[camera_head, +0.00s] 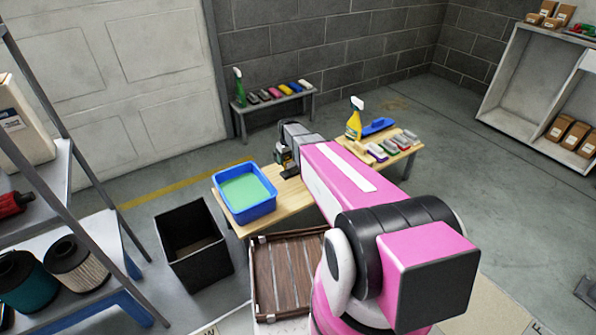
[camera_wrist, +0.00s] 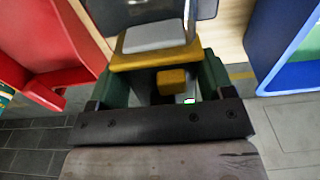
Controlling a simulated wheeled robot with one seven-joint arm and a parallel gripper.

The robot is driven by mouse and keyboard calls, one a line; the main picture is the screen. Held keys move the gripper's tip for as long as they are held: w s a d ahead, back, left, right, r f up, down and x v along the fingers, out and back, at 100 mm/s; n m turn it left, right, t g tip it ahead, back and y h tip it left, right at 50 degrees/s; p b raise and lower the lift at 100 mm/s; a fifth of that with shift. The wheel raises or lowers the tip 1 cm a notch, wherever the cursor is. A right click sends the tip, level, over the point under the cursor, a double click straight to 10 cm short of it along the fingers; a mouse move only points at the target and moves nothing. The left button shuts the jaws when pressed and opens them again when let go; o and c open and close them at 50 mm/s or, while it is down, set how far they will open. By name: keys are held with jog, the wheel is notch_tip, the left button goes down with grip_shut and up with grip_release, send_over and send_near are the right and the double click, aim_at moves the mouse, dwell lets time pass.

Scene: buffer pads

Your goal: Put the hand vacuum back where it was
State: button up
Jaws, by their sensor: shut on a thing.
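My gripper (camera_wrist: 163,85) is shut on a grey, yellow and black thing (camera_wrist: 155,58), which looks to be the hand vacuum. In the wrist view its dark green fingers stand on either side of the thing, with a yellow block between them. In the head view the held thing (camera_head: 284,155) shows small and dark with a little yellow, at the back edge of the wooden table (camera_head: 290,190), right of the blue tub. I cannot tell whether it touches the table. My pink arm hides much of the table.
The blue tub (camera_head: 246,210) with green inside stands close by and also shows in the wrist view (camera_wrist: 285,50). A red thing (camera_wrist: 60,50) is on the other side. A yellow spray bottle (camera_head: 354,122) and several pads (camera_head: 390,146) sit right. A black bin (camera_head: 193,245) stands left.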

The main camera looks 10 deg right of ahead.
jog(key=d+f, duration=0.1)
jog(key=s+d+f, duration=0.1)
jog(key=d, duration=0.1)
jog(key=d+f, duration=0.1)
jog(key=shift+s+d, duration=0.15)
jog(key=shift+d, duration=0.2)
jog(key=shift+f, duration=1.95)
jog(key=shift+f, duration=0.1)
jog(key=o, duration=0.9)
jog(key=r, duration=1.2)
jog(key=shift+s+d, duration=0.15)
jog(key=shift+s, duration=0.25)
jog(key=s+r+m, duration=0.2)
jog(key=s+r, duration=0.2)
jog(key=s, duration=0.8)
jog(key=s+r+m, duration=0.2)
jog(key=s+r, duration=0.2)
jog(key=s, duration=0.8)
jog(key=shift+s+a+m+g, duration=0.3)
jog(key=shift+s, duration=0.05)
